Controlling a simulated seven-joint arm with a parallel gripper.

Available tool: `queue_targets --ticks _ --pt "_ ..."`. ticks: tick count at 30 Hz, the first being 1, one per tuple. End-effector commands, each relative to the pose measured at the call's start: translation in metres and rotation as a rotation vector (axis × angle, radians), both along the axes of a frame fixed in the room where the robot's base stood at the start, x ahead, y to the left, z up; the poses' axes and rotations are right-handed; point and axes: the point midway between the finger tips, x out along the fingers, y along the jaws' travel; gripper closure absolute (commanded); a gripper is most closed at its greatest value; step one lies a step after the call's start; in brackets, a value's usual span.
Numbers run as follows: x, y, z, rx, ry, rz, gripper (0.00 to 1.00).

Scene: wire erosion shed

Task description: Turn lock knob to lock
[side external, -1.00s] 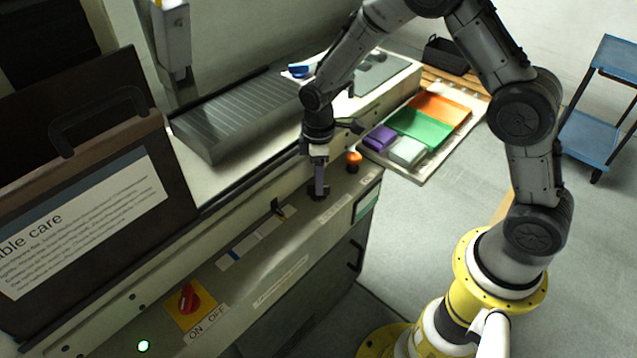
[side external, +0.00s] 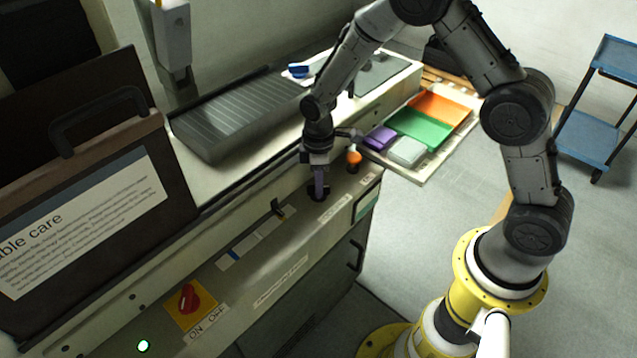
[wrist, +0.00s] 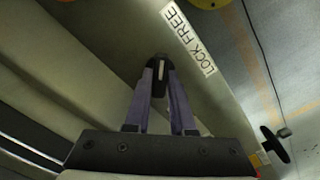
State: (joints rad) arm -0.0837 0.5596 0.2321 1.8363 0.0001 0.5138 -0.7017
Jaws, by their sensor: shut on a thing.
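The lock knob (side external: 318,194) is a small dark knob on the front ledge of the machine. It also shows in the wrist view (wrist: 158,66), with a short white mark on it. My gripper (side external: 319,184) points down onto the knob from above. In the wrist view its two purple-grey fingers (wrist: 159,80) are shut on the knob, one on each side. A white label (wrist: 188,38) reading "LOCK FREE" lies beside the knob, to its upper right. The fingers hide part of the knob, and I cannot tell which word the mark faces.
An orange mushroom button (side external: 354,158) stands close to the right of my gripper. A dark lever (side external: 278,207) and a red ON/OFF switch (side external: 188,298) are along the panel to the left. A tray (side external: 425,178) with coloured bins lies behind, at the right.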

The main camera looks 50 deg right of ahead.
Motion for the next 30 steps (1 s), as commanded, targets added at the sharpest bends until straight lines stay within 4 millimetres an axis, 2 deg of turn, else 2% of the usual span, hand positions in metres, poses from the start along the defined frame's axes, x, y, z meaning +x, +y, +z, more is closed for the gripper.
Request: queue_targets --ticks 8,14,30 --pt "0.0003 0.0001 0.0006 0.0 -0.001 -0.02 1.0" --pt "0.0006 0.0001 0.001 0.0 -0.001 -0.1 1.0" --pt "0.0006 0.0003 0.0012 0.001 -0.002 -0.574 1.0"
